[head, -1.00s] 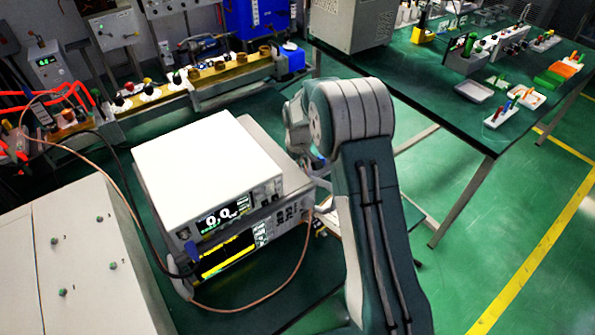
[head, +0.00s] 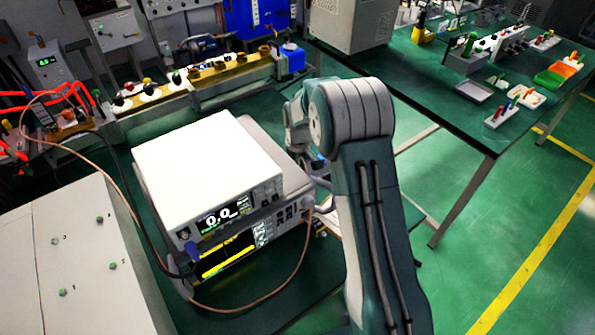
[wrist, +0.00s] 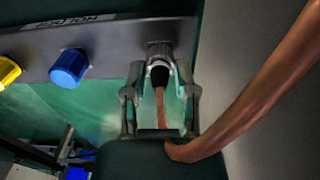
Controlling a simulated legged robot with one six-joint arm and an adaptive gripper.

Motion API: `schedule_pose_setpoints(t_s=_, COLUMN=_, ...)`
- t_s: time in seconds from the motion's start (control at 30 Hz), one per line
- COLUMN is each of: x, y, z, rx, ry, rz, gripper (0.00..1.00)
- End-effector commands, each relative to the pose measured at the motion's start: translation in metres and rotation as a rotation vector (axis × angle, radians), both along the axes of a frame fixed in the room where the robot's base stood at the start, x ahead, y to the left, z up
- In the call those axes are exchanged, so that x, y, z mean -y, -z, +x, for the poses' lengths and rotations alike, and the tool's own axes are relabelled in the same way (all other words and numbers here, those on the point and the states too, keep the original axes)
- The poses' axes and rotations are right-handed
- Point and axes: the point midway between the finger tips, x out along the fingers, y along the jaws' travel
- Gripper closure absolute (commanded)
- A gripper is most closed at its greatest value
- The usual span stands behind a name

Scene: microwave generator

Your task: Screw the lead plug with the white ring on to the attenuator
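In the wrist view, the lead plug (wrist: 160,75) is black with a pale ring (wrist: 159,61) at its far end. It sits against a metal fitting on the underside of a dark panel (wrist: 115,42), which I take to be the attenuator. Whether it is threaded on cannot be told. A copper-coloured lead (wrist: 161,108) runs from the plug towards my palm. My gripper (wrist: 160,70) has one finger on each side of the plug, with narrow gaps showing, so it looks open around it. In the head view my gripper is hidden behind my arm.
A blue knob (wrist: 69,67) and a yellow knob (wrist: 8,72) are on the same panel. A thick copper cable (wrist: 260,85) passes close on the right. In the head view, a white-topped instrument (head: 205,165) stands left of my arm, with a cable (head: 285,280) looping in front.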

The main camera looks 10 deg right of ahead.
Motion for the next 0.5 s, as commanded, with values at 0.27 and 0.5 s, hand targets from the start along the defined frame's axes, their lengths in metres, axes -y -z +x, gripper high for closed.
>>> schedule_pose_setpoints(t_s=0.27, x=0.0, y=-0.006, z=0.0, rx=0.0, ry=0.0, rz=0.0, gripper=1.0)
schedule_pose_setpoints(t_s=0.5, x=0.0, y=-0.015, z=0.0, rx=0.0, ry=0.0, rz=0.0, gripper=1.0)
